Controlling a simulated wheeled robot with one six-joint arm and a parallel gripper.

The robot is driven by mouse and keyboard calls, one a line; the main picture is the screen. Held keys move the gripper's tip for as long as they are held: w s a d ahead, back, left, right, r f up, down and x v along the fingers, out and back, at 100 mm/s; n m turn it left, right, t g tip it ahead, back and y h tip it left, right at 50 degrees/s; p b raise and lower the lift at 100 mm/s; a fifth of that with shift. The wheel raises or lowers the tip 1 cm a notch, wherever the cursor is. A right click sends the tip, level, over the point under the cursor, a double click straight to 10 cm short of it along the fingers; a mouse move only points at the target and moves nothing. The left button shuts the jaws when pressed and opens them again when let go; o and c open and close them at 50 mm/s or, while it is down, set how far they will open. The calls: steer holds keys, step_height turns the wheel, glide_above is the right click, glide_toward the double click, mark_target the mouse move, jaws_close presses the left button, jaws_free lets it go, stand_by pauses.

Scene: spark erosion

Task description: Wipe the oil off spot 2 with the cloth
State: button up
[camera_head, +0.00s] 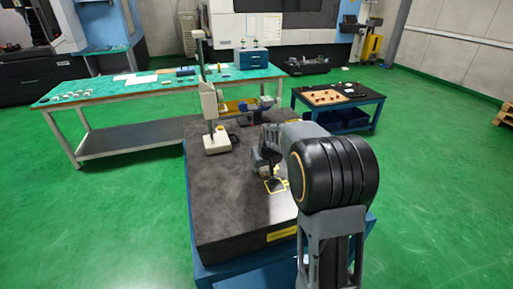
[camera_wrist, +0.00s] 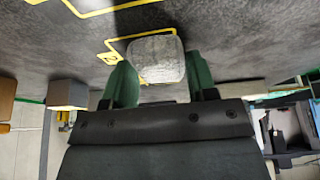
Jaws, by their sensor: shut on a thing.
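A grey, rounded cloth (camera_wrist: 156,59) is held between the green fingertips of my gripper (camera_wrist: 160,80) in the wrist view. The cloth is at the dark stone surface plate (camera_head: 225,200); I cannot tell whether it touches. A yellow outline (camera_wrist: 120,40) runs on the plate beside and partly behind the cloth, with a small yellow mark I cannot read clearly. In the head view my gripper (camera_head: 266,172) is low over the plate, beside a yellow-framed spot (camera_head: 276,185) with a dark patch. Any oil under the cloth is hidden.
A white measuring stand (camera_head: 215,140) stands on the plate, left of my arm. Another yellow outline (camera_wrist: 92,10) lies near the top of the wrist view. A green-topped bench (camera_head: 130,90) and a low table with a tray (camera_head: 325,97) stand behind. The plate's front left is clear.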

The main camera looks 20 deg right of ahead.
steer(key=shift+a, duration=0.85)
steer(key=shift+a+r, duration=0.2)
steer(key=shift+a, duration=0.1)
step_height(320, 180, up, 3)
steer(key=shift+d+r+p, duration=0.1)
steer(key=shift+r+p, duration=0.1)
steer(key=shift+p, duration=0.85)
steer(key=shift+r+p, duration=1.55)
steer(key=shift+r, duration=0.7)
